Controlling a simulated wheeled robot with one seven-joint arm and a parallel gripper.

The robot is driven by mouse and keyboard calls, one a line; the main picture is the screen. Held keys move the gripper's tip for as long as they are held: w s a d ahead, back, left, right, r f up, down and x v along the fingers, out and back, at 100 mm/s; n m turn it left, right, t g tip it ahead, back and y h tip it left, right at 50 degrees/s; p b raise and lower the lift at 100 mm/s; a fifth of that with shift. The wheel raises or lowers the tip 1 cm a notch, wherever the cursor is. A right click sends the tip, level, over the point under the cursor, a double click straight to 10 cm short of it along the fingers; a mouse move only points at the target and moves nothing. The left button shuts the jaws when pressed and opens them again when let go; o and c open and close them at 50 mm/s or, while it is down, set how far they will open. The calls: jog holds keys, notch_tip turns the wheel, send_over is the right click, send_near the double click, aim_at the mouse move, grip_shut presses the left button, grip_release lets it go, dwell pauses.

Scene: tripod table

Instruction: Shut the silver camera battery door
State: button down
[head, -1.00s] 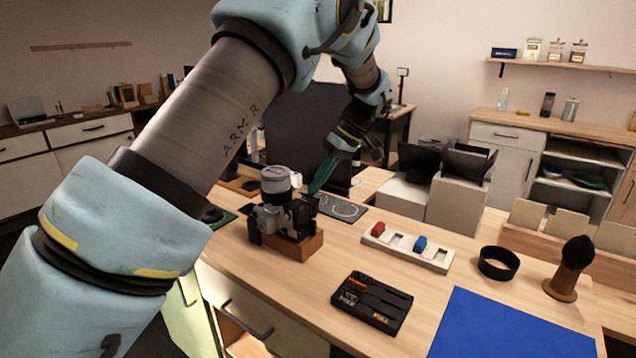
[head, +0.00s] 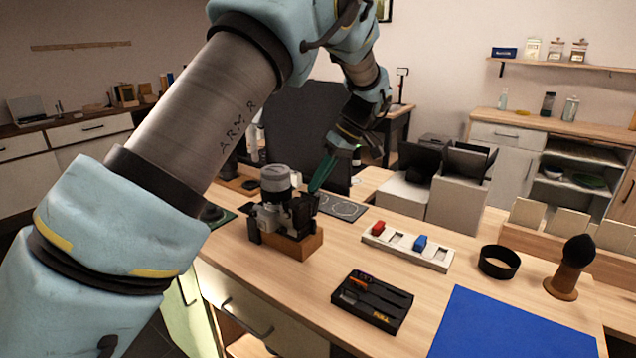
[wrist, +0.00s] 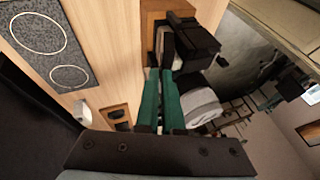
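The silver and black camera (head: 272,214) sits on a wooden block (head: 300,246) at the table's left part, with its silver lens pointing up in the head view. In the wrist view the camera's black body (wrist: 190,42) is at the top and its silver lens (wrist: 201,106) at the right. My gripper (head: 314,188) has green fingers, reaching down to the camera's right side. In the wrist view my gripper (wrist: 160,72) has its fingers close together, with nothing seen between them. Their tips are close to the camera; contact is unclear. I cannot make out the battery door clearly.
A dark mat with rings (head: 343,207) lies behind the camera. A white tray with red and blue pieces (head: 436,263), a black tool tray (head: 385,318), a black ring (head: 498,262) and a brush (head: 562,290) stand to the right. Bare table lies in front of the block.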

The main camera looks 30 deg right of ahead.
jog(key=h+b, duration=0.1)
jog(key=b, duration=0.1)
jog(key=a+t+h+b, duration=0.1)
jog(key=b, duration=0.1)
jog(key=shift+s+a+b, duration=0.2)
jog(key=shift+s+b, duration=0.1)
jog(key=shift+s, duration=0.05)
jog(key=shift+s+a+r+n+b, duration=0.2)
jog(key=shift+s+a+n+b, duration=0.1)
jog(key=shift+a+b, duration=0.15)
jog(key=shift+a+r, duration=0.1)
jog(key=shift+a, duration=0.1)
jog(key=c, duration=1)
grip_release()
jog(key=shift+s, duration=0.1)
jog(key=shift+c, duration=0.2)
jog(key=v, duration=1)
jog(key=shift+s+r+b, duration=0.25)
jog(key=shift+r+b, duration=0.1)
jog(key=shift+b, duration=0.1)
